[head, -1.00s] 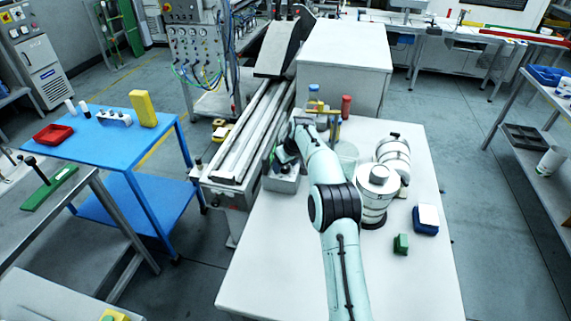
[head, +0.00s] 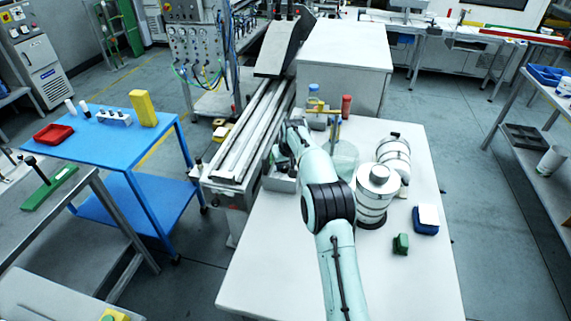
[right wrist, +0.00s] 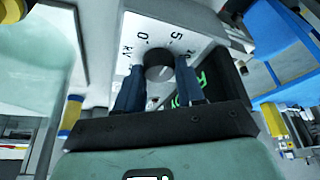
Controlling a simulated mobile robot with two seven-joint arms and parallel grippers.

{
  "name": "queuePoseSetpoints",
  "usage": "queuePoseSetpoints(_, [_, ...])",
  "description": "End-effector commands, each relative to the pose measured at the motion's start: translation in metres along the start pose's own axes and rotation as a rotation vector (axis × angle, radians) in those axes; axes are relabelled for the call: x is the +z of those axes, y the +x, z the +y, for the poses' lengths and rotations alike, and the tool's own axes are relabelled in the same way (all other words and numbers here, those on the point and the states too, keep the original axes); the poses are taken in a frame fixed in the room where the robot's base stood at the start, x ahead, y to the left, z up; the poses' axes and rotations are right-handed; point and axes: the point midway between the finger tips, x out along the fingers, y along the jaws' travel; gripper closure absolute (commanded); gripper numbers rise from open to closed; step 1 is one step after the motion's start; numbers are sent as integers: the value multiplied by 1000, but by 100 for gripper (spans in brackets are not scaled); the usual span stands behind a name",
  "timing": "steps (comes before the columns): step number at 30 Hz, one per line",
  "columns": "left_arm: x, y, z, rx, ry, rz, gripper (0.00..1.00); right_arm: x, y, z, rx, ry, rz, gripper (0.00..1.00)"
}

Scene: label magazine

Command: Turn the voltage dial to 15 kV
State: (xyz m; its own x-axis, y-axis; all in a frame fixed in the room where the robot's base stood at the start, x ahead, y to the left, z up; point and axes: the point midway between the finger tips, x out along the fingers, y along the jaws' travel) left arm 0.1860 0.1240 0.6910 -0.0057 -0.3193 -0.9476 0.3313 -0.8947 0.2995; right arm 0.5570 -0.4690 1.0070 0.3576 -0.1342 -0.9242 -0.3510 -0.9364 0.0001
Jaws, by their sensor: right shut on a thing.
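The voltage dial (right wrist: 160,64) is a dark round knob on a pale panel (right wrist: 192,27) in the right wrist view. The panel's printed scale shows 0, 5, a partly hidden mark further right, and kV. My right gripper (right wrist: 159,78) has its two dark blue fingers on either side of the knob, shut on it. I cannot tell which mark the knob points to. In the head view the grey dial box (head: 279,181) stands at the table's left edge, and my right arm hides the dial and most of the gripper. My left gripper is not in view.
Green lit characters (right wrist: 188,90) glow beside the dial. A glass beaker (head: 345,160), a white-and-steel jointed unit (head: 376,196), a blue block (head: 426,220) and a green block (head: 401,244) stand right of my arm. The table's (head: 265,285) front is clear.

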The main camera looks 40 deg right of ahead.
Motion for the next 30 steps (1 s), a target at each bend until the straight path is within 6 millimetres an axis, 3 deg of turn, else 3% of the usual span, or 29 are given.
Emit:
queuePoseSetpoints(15, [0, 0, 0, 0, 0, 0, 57, -2, 0, -2, 172, 411, 5, 92])
queuePoseSetpoints(30, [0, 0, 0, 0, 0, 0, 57, -2, -1, -2, 243, 586, 4, 92])
